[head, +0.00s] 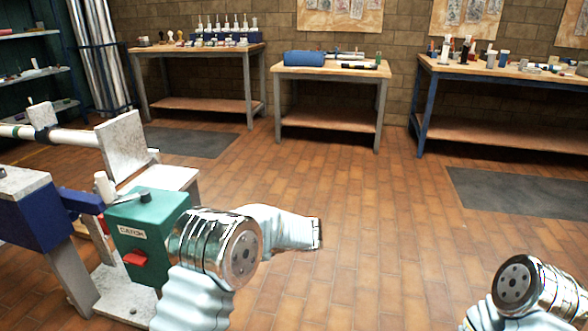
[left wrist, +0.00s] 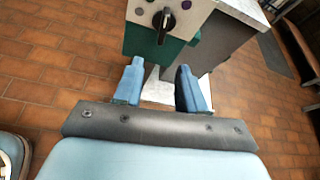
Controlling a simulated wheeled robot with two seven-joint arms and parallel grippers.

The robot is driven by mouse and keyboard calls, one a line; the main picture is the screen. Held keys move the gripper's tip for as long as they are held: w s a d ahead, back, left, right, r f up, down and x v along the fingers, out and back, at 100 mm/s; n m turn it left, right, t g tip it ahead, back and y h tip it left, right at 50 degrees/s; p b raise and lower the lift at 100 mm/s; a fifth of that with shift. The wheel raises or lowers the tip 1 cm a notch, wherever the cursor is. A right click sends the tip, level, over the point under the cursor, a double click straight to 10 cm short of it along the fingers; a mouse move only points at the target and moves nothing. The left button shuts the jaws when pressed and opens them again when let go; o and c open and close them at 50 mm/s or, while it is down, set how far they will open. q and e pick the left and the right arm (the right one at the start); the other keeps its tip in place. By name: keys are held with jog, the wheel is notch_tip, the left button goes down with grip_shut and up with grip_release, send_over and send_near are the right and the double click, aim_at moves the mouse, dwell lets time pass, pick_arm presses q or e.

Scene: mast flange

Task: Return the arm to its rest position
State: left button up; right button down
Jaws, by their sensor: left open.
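My left arm (head: 215,250) rises from the bottom of the head view and bends to the right, over the open floor beside the green box; its fingers cannot be made out there. In the left wrist view my left gripper (left wrist: 160,66) is open, its two blue fingers apart with nothing held between them. A box with a green lower part and a black knob (left wrist: 163,20) lies beyond the fingertips, apart from them as far as I can tell. My right arm (head: 525,290) shows only as a joint at the lower right; its gripper is out of view.
The green box (head: 148,232) with a red switch stands close left of my left arm, next to a white pipe (head: 75,137) with a square flange plate (head: 122,147). Workbenches (head: 330,70) line the back wall. The middle floor (head: 370,190) is clear.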

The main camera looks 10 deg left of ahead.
pick_arm(q)
jog(key=s+d+f+n+g+h, duration=0.15)
jog(key=s+f+h, duration=0.35)
jog(key=f, duration=0.5)
jog(key=s+d+f+n+g+h, duration=0.1)
jog(key=s+d+f+g+h, duration=0.15)
jog(key=s+f, duration=0.55)
jog(key=s+d+f+n+t+h, duration=0.1)
jog(key=s+d+f+n+h, duration=0.4)
jog(key=s+n, duration=0.3)
jog(key=s+d+f+n+t+h, duration=0.1)
jog(key=s+d+f+n+h, duration=0.3)
jog(key=s+n, duration=0.4)
jog(key=shift+d+f+n+t+h, duration=0.35)
jog(key=shift+d+f+n, duration=0.1)
jog(key=shift+f, duration=0.5)
jog(key=shift+w, duration=0.15)
